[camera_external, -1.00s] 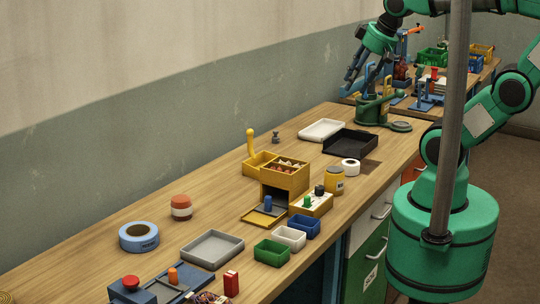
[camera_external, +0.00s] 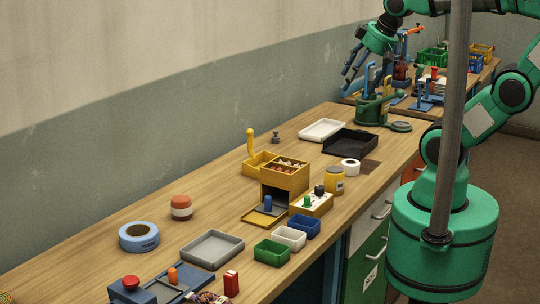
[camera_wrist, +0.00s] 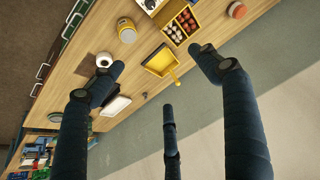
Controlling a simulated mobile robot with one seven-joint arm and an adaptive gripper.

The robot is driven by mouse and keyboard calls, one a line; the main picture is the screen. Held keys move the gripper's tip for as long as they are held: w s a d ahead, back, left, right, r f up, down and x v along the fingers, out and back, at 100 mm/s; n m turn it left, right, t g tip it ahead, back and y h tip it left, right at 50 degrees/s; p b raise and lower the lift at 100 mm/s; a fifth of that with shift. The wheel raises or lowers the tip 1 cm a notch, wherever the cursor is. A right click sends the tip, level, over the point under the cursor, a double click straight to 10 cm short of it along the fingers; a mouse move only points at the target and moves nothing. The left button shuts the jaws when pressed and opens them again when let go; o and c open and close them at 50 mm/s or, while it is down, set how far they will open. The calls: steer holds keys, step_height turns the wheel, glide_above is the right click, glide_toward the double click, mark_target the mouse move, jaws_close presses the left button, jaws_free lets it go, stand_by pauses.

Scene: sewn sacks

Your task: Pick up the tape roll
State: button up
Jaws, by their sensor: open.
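Two rolls are on the wooden workbench (camera_external: 105,255). A blue ring-shaped roll (camera_external: 139,231) with a dark centre and dark lettering on its side lies flat at the near left. A small white roll (camera_external: 350,167) lies farther back, by the black tray; it also shows in the wrist view (camera_wrist: 104,59). I cannot tell for certain which is the tape roll. My gripper (camera_external: 352,72) is high beyond the far part of the bench, apart from both rolls. In the wrist view its dark blue fingers (camera_wrist: 160,78) are spread and empty. The blue roll is not in that view.
Near the white roll stand a yellow jar (camera_external: 334,182), a black tray (camera_external: 350,143) and a white tray (camera_external: 321,130). Near the blue roll are a red-and-white jar (camera_external: 181,208) and a grey tray (camera_external: 212,249). A yellow box (camera_external: 286,176) stands mid-bench. The wall (camera_external: 100,150) runs behind.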

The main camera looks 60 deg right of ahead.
steer(key=g+p, duration=0.1)
steer(key=g, duration=0.5)
glide_above(351, 162)
step_height(351, 162, down, 25)
steer(key=shift+d+f, duration=0.15)
steer(key=shift+d, duration=0.05)
steer(key=shift+f, duration=0.1)
steer(key=shift+f+b, duration=0.5)
steer(key=shift+f, duration=3.7)
